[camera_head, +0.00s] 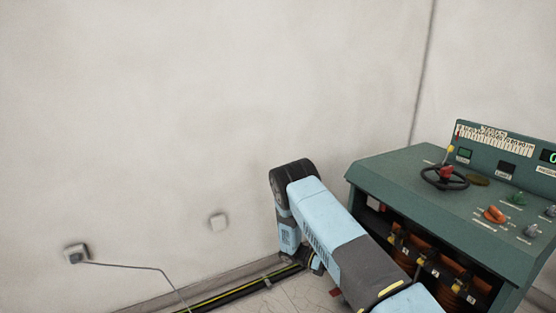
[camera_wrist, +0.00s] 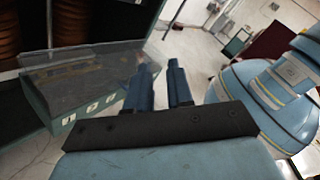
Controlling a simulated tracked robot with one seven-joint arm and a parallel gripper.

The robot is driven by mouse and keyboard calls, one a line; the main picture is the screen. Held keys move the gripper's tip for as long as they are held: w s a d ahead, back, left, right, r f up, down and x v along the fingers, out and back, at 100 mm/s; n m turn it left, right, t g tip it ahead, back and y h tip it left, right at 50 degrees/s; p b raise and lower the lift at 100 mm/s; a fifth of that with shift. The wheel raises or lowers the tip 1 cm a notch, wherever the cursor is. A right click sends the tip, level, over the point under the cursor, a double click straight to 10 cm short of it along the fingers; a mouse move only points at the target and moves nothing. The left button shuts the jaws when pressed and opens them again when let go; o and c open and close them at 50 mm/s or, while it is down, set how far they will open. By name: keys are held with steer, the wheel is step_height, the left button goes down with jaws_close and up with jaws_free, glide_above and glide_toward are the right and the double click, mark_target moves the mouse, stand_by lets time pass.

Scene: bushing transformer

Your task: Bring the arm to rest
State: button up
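My arm (camera_head: 325,215) is light blue and dark grey. In the head view it rises from the lower right, bends at a dark joint and folds down beside the green control console. The wrist end hangs low near the floor, and the fingers are hard to make out there. In the wrist view my gripper (camera_wrist: 160,72) shows two blue fingers standing apart, with nothing between them. The green console (camera_head: 410,165) has a black handwheel (camera_head: 445,177) with a red centre on its top. My arm hides part of the console's front.
The console's open front shows orange-brown coils (camera_head: 455,278); it also appears at left in the wrist view (camera_wrist: 72,112), close to the fingers. A pale wall (camera_head: 150,120) stands behind, with a socket (camera_head: 76,253) and cable. A black-and-yellow strip (camera_head: 240,290) runs along the floor.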

steer(key=s+r+m+t+y, duration=0.1)
steer(key=s+r+m+y, duration=0.15)
steer(key=r, duration=0.95)
steer(key=s+d+r+m+t+y, duration=0.1)
steer(key=r+m+y, duration=0.3)
steer(key=r, duration=0.7)
steer(key=s+r+m+t+y, duration=0.2)
steer(key=r+m+y, duration=0.2)
steer(key=r, duration=0.8)
steer(key=s+r+m+t+y, duration=0.1)
steer(key=s+r+m+t, duration=0.2)
steer(key=s+r, duration=0.2)
steer(key=s+r+m+t+y, duration=0.2)
steer(key=s+r, duration=0.4)
steer(key=s, duration=0.6)
steer(key=s+r+m+t+y, duration=0.2)
steer(key=s+r+m+t, duration=0.2)
steer(key=s, duration=0.4)
steer(key=shift+s+a+r+m+t, duration=0.3)
steer(key=shift+a+r+m+t, duration=0.1)
steer(key=shift+r, duration=0.45)
